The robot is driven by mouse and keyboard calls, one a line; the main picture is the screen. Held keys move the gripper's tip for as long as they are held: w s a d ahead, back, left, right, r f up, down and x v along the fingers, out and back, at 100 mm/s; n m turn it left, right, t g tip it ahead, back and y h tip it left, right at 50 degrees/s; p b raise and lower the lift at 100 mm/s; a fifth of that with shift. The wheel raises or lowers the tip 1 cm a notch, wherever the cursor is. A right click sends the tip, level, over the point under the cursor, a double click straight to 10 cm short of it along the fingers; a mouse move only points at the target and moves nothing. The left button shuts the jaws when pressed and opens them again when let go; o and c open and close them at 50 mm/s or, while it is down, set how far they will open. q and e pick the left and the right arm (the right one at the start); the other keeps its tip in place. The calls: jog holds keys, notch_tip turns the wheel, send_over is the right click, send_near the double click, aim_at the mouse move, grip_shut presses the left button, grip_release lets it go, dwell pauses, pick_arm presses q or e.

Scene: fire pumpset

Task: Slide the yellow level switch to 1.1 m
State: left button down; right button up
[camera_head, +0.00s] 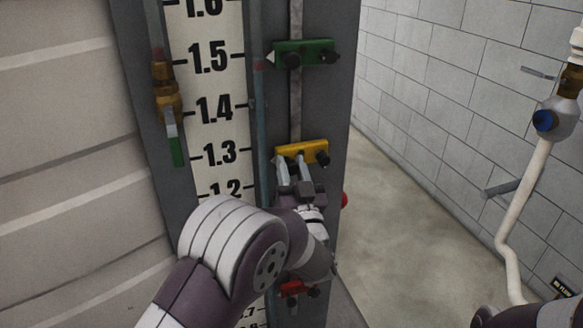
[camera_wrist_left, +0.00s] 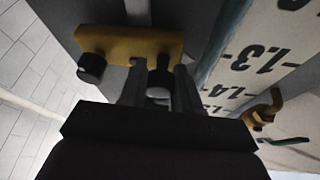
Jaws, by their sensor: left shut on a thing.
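The yellow level switch (camera_head: 312,150) sits on the vertical rail beside the white scale (camera_head: 213,88), its pointer near the 1.3 mark. It has dark knobs on its front. My left gripper (camera_head: 291,170) is at the switch, its fingers closed on one of the knobs. In the left wrist view the yellow switch (camera_wrist_left: 125,42) lies ahead of the fingers (camera_wrist_left: 158,82), with one dark knob between them and the other knob free to the side. The 1.1 mark is hidden behind my left arm. My right gripper does not show.
A green switch (camera_head: 304,53) sits above on the same rail near 1.5. A red switch (camera_head: 290,289) is low on the rail, partly behind my arm. A brass valve (camera_head: 168,98) with a green handle stands left of the scale. A white pipe (camera_head: 521,200) runs at the right wall.

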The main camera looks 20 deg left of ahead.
pick_arm(q)
notch_tip(320, 180, down, 18)
jog(key=b, duration=1.6)
jog(key=c, duration=0.8)
grip_release()
jog(key=b+v, duration=0.2)
jog(key=v, duration=1)
jog(key=shift+s+d, duration=0.25)
jog(key=shift+s, duration=0.05)
jog(key=shift+f, duration=0.1)
